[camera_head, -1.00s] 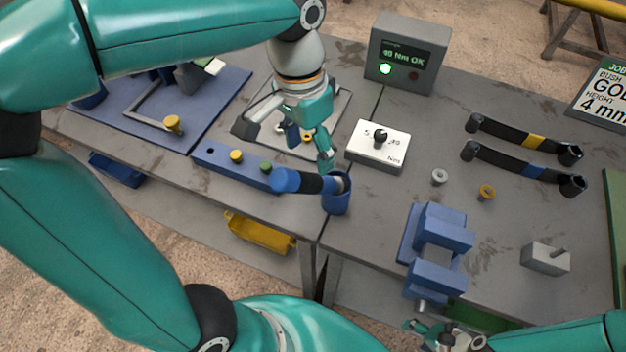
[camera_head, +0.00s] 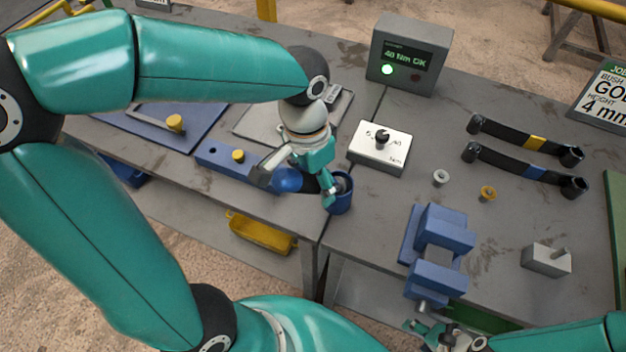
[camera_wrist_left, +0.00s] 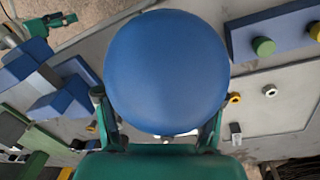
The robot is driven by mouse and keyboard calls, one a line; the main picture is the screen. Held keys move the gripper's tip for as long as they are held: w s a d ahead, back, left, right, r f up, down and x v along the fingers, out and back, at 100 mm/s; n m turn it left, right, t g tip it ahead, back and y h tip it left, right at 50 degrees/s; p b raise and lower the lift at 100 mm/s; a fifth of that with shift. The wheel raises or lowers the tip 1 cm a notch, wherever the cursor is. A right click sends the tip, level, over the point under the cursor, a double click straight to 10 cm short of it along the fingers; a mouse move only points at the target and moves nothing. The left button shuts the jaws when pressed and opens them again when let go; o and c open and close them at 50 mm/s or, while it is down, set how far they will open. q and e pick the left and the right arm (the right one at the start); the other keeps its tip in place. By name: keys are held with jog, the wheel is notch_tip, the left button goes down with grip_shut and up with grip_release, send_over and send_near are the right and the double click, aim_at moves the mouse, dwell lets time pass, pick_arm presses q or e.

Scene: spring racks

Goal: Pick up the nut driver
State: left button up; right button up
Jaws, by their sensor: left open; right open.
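The nut driver (camera_head: 287,180) has a blue rounded handle end and a dark shaft. It leans to the left out of a blue cup (camera_head: 341,200) at the table's front edge. My left gripper (camera_head: 294,186) is open, with its fingers on either side of the handle. In the left wrist view the blue handle end (camera_wrist_left: 167,72) fills the middle, between the open fingers (camera_wrist_left: 155,128). Contact with the handle cannot be told. My right gripper (camera_head: 440,334) is open and empty at the bottom edge, partly cut off.
A blue block with pegs (camera_head: 222,162) lies left of the gripper. A white dial box (camera_head: 379,147) and a display box (camera_head: 408,55) stand behind the cup. A blue vise (camera_head: 437,250) is to the right.

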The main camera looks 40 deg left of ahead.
pick_arm(q)
jog(key=shift+f, duration=0.25)
dwell(0.3)
grip_shut()
dwell(0.5)
